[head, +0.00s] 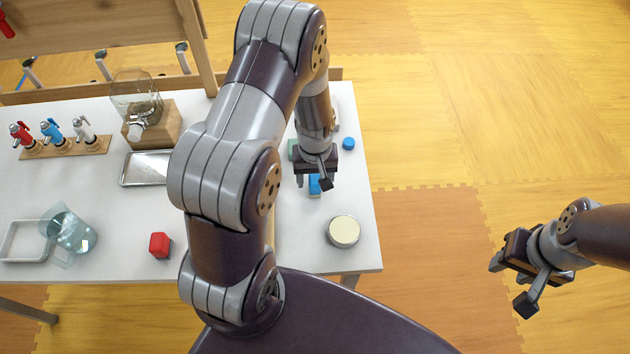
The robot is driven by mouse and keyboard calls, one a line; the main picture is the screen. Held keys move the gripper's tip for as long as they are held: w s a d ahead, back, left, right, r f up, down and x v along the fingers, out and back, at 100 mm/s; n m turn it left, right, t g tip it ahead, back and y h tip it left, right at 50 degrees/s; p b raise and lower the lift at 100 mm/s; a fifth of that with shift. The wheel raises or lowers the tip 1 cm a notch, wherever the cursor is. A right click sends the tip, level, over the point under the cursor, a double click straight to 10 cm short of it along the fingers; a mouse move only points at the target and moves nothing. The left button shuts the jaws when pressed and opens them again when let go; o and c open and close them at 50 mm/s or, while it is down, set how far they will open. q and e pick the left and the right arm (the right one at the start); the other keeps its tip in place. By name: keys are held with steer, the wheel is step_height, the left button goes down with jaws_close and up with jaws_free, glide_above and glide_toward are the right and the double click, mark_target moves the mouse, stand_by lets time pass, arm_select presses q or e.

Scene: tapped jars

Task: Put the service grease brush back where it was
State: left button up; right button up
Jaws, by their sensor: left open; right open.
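I cannot pick out the service grease brush for certain; my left arm hides part of the table. My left gripper (314,181) is open over the right part of the white table (300,240). A small blue object (314,187) shows between and below its fingers; I cannot tell whether it is part of the brush or whether the fingers touch it. My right gripper (516,285) is open and empty, off the table's right side above the floor mats.
A wooden rack (100,35) with hooks stands at the back left. On the table are a tap stand (65,148), a tapped jar (137,92), a metal tray (146,168), a glass jug (72,232), a red block (160,245), a round tin (344,231) and a blue cap (348,144).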

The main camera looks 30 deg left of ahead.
mark_target(315, 180)
arm_select(q)
step_height(315, 180, up, 9)
steer(key=shift+s+d+r, duration=0.1)
steer(key=shift+r, duration=0.1)
steer(key=s+d+r+m+t, duration=0.1)
steer(key=s+d+r+m, duration=0.4)
steer(key=s, duration=0.3)
steer(key=shift+s+r+m, duration=0.25)
steer(key=shift+r+m, duration=0.2)
steer(key=shift+m, duration=0.35)
steer(key=shift+s, duration=0.1)
